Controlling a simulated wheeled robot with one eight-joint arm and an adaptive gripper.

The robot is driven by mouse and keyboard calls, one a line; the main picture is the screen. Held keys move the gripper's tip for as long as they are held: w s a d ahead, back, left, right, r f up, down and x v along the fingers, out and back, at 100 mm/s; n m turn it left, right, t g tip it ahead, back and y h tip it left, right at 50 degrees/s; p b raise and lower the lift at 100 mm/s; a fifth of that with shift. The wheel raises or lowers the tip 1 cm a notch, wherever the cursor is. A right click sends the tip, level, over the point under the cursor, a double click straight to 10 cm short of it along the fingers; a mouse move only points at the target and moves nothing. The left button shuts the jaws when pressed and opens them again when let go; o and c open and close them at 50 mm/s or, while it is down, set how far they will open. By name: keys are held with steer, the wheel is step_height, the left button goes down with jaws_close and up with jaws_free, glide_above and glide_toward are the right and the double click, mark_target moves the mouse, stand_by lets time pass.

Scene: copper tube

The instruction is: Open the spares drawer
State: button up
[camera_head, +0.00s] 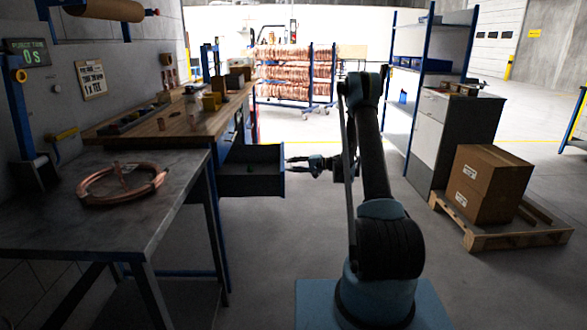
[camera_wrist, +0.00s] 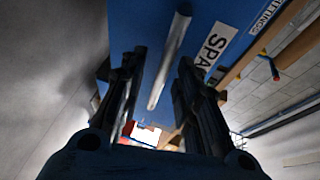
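The spares drawer (camera_head: 252,180) is pulled out from the wooden-topped bench in the head view, and its dark inside shows. In the wrist view its blue front (camera_wrist: 140,25) carries a white label (camera_wrist: 216,46) reading "SPA" and a grey bar handle (camera_wrist: 170,58). My gripper (camera_head: 291,161) is just to the right of the drawer's front. In the wrist view my gripper (camera_wrist: 160,72) has its two dark fingers apart, with the handle in the gap between them. There is visible space on both sides of the handle. A small dark-green item shows inside the drawer.
A metal table (camera_head: 150,228) with a copper coil (camera_head: 122,186) stands at the left front. The wooden bench top (camera_head: 170,122) holds several small items. Boxes on a pallet (camera_head: 510,236) and a grey cabinet (camera_head: 432,140) stand right.

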steer(key=v, duration=1.1)
steer(key=shift+d, duration=0.4)
steer(key=s+a+r+g+h, duration=0.1)
steer(key=s+a+r+h, duration=0.15)
steer(key=s+r, duration=0.8)
steer(key=s+d+r+n+g+h, duration=0.1)
steer(key=s+r+h, duration=0.15)
steer(key=s, duration=0.55)
steer(key=s+d+r+n+h, duration=0.15)
steer(key=s+r, duration=0.25)
steer(key=s, duration=0.4)
steer(key=s+d+f+h, duration=0.2)
steer(key=s+d, duration=0.1)
steer(key=s, duration=0.7)
steer(key=s+d+f+h, duration=0.3)
steer(key=s+d, duration=0.1)
steer(key=s, duration=0.7)
steer(key=s+d+f+g+h, duration=0.1)
steer(key=s+d+f+h, duration=0.2)
steer(key=s, duration=0.7)
steer(key=shift+s+d+n, duration=0.3)
steer(key=shift+s+n, duration=0.05)
steer(key=shift+s, duration=0.05)
steer(key=shift+a+h, duration=0.1)
steer(key=shift+h, duration=0.15)
